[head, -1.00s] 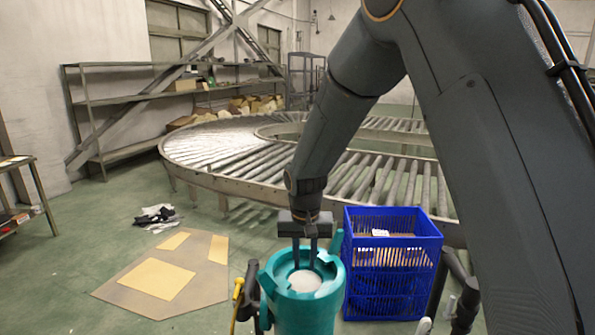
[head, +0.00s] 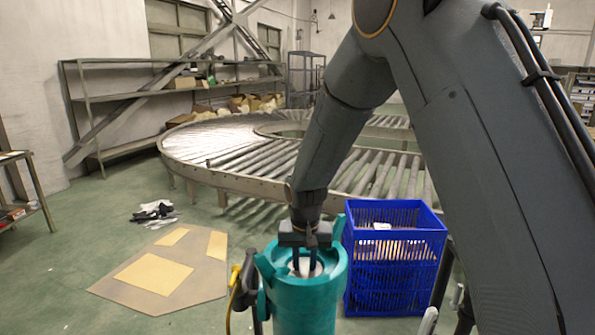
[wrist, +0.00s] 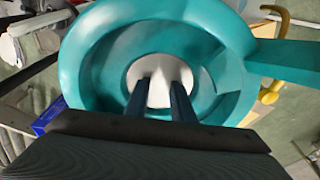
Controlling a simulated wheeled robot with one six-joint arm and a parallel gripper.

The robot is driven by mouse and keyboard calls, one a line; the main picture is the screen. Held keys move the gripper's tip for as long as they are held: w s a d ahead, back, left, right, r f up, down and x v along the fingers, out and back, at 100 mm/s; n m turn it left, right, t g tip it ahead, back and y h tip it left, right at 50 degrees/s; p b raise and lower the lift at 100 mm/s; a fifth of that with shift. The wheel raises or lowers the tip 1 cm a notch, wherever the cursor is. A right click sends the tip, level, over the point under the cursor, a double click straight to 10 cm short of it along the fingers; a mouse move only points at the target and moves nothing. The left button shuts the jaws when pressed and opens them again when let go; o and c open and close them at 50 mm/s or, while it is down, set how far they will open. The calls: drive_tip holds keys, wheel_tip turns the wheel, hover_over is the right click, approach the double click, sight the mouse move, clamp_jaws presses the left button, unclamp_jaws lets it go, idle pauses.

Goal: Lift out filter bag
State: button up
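The filter bag is the white round piece (wrist: 160,70) inside the teal housing (head: 310,310); it also shows in the head view (head: 304,266), partly hidden by my fingers. The housing stands upright with its top open, and its wide ring (wrist: 95,70) surrounds the white piece in the wrist view. My gripper (head: 304,272) points down into the housing's mouth. In the wrist view its two dark fingers (wrist: 160,88) are apart, with white surface between them. I see no clear contact on both sides. The bag's lower part is hidden.
A blue slatted crate (head: 393,285) stands just right of the housing. A yellow-handled part (head: 236,285) is at its left. A curved roller conveyor (head: 230,180) lies behind. A brown sheet with yellow pieces (head: 160,270) lies on open green floor to the left.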

drive_tip(key=shift+s+d+f, duration=0.15)
drive_tip(key=shift+s+f, duration=0.25)
drive_tip(key=shift+f, duration=0.2)
clamp_jaws()
drive_tip(key=shift+w+r+p, duration=0.2)
drive_tip(key=shift+r+p, duration=0.6)
drive_tip(key=shift+r, duration=0.2)
wheel_tip(320, 180, up, 4)
drive_tip(key=shift+f+p, duration=0.25)
drive_tip(key=shift+p, duration=0.85)
wheel_tip(320, 180, up, 17)
drive_tip(key=p, duration=1)
drive_tip(key=shift+w, duration=0.15)
wheel_tip(320, 180, up, 12)
drive_tip(key=shift+f, duration=0.1)
